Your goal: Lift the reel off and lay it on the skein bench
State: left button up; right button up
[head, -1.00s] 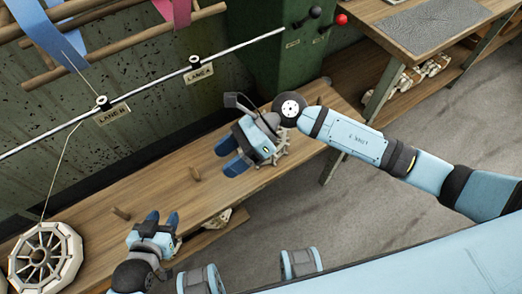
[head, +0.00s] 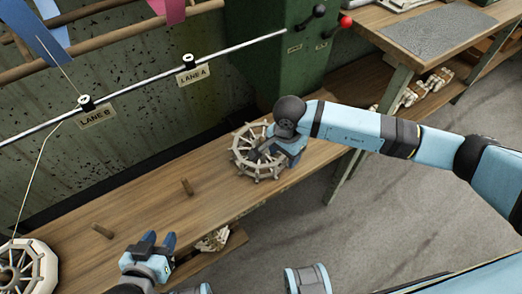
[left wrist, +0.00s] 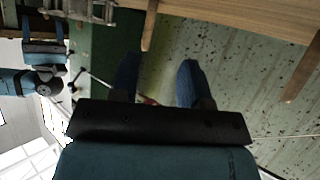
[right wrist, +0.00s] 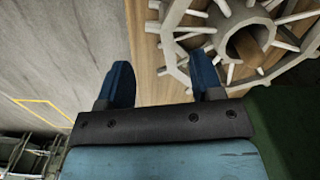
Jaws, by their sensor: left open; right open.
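A pale spoked reel (head: 243,160) lies flat on the long wooden bench below the LANE A label. In the right wrist view the reel (right wrist: 222,22) is at upper right, with a wooden peg (right wrist: 248,45) in its hub. My right gripper (head: 283,152) is open at the reel's right side. In the right wrist view its fingers (right wrist: 158,85) overlap the reel's near edge; whether they touch it I cannot tell. My left gripper (head: 158,243) is open and empty over the bench's front edge. A second pale reel (head: 38,275) is at the lower left, partly cut off.
A wooden table with a grey mat (head: 430,35) stands at upper right. A green box with levers (head: 275,50) and a metal rod (head: 140,82) are behind the bench.

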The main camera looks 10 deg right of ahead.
aim_at(283, 160)
notch_tip(283, 160, down, 6)
jog(key=shift+r+b, duration=0.15)
jog(key=shift+b, duration=0.35)
jog(key=shift+r, duration=0.1)
grip_shut()
